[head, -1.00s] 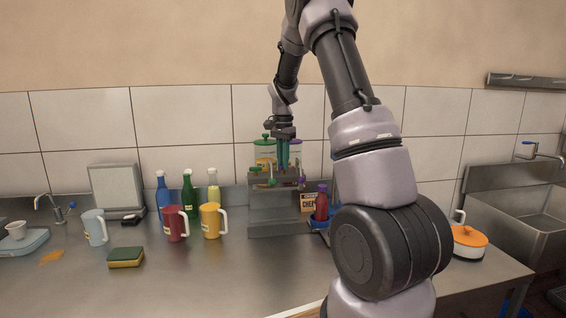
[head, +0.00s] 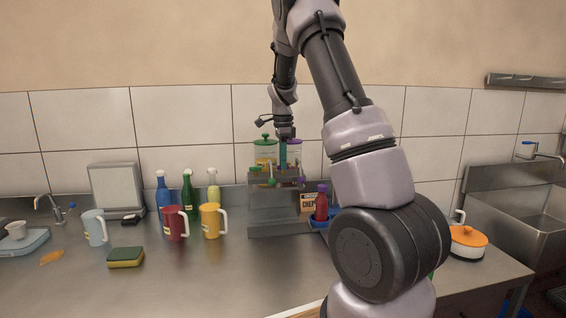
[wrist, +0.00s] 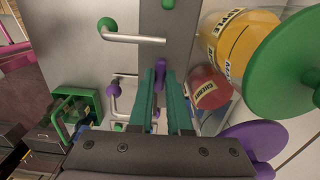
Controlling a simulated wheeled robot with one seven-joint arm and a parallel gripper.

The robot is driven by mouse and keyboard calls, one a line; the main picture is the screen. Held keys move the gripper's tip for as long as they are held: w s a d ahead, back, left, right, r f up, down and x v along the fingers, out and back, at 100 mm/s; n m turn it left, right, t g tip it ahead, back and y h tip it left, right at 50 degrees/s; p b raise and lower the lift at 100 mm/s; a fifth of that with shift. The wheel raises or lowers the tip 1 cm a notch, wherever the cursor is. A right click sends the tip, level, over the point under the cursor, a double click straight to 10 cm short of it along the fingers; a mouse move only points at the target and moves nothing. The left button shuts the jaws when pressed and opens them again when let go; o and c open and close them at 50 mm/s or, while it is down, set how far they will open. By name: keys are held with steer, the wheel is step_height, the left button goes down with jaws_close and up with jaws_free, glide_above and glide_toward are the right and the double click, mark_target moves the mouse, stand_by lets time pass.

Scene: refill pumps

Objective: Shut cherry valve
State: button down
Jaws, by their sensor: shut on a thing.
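In the wrist view, my gripper (wrist: 161,76) has its teal fingers on either side of a purple knob (wrist: 160,68) in front of the metal dispenser. A second purple knob (wrist: 113,90) stands left of the fingers, apart from them. The red container marked CHERRY (wrist: 208,88) is just right of the fingertips, and a purple lid (wrist: 250,146) shows below it. In the head view, my gripper (head: 283,158) points down at the dispenser (head: 281,215). The held knob is hidden there, so how far its valve is turned cannot be told.
A yellow container (wrist: 240,42) with a green lid (wrist: 290,68) and a green knob (wrist: 105,24) are near my fingers. A red bottle (head: 321,206) stands right of the dispenser. Pitchers, including a yellow one (head: 211,220), and bottles stand left. The front counter is mostly clear.

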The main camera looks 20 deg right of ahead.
stand_by(0.5)
steer(key=c, duration=0.9)
jaws_free()
steer(key=shift+o, duration=0.2)
step_height(320, 180, up, 11)
steer(key=shift+f, duration=0.1)
